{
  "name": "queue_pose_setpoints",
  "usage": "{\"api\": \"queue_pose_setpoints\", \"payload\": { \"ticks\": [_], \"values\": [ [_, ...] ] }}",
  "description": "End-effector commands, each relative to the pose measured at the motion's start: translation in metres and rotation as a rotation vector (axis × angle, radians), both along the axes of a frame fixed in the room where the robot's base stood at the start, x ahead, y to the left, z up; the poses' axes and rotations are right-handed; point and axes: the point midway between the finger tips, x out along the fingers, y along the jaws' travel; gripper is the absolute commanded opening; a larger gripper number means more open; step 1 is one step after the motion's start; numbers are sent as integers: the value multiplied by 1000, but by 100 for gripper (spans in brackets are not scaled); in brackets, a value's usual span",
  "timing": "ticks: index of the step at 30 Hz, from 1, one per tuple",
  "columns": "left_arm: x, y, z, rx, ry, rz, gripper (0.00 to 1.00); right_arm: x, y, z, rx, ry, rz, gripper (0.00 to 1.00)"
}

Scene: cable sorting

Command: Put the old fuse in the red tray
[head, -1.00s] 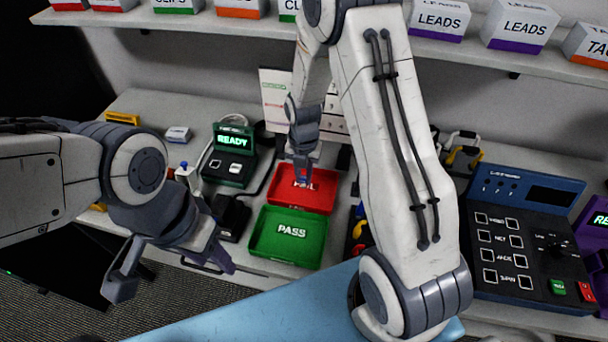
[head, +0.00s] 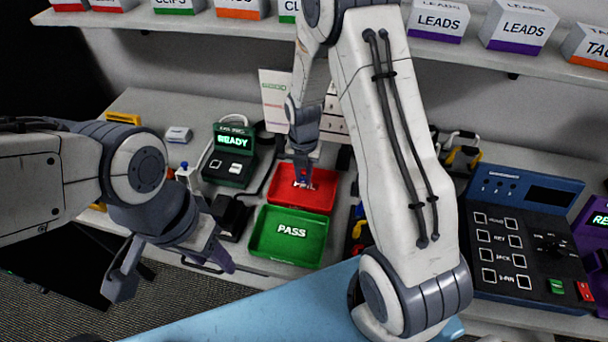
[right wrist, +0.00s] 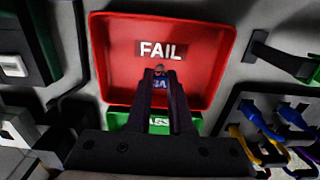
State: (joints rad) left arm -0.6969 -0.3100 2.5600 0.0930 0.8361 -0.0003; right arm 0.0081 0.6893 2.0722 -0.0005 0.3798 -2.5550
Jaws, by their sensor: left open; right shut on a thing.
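The red tray (head: 318,200), labelled FAIL, lies on the bench behind the green tray; it also shows in the right wrist view (right wrist: 215,60). My right gripper (head: 302,178) points down over the red tray. In the right wrist view its fingers (right wrist: 160,85) are shut on a small fuse (right wrist: 159,71) with a metal end and a blue printed body, mostly hidden between the fingers. I cannot tell whether the fuse touches the tray floor. My left gripper (head: 172,275) is open and empty, in front of the bench at the left.
The green PASS tray (head: 290,250) adjoins the red tray in front. A green READY device (head: 230,157) stands to the left. Coloured cable leads (right wrist: 268,130) lie to the right. A blue tester (head: 520,240) stands further right.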

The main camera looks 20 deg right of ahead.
Motion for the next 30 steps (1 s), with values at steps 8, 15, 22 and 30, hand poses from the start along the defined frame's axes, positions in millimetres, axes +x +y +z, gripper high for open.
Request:
{"api": "queue_pose_setpoints", "payload": {
  "ticks": [8, 15, 22, 30],
  "values": [
    [0, 0, -1, 0, 0, 0, 50, 0, 0, -1, 0, 0, 0, 0],
    [0, 0, -5, 0, 0, 0, 50, 0, 0, -7, 0, 0, 0, 0],
    [0, 0, -5, 0, 0, 0, 50, 0, 0, -9, -1, -1, 0, 0],
    [0, 0, -5, 0, 0, 0, 50, 0, 0, -9, 0, 0, 0, 0]
  ]
}}
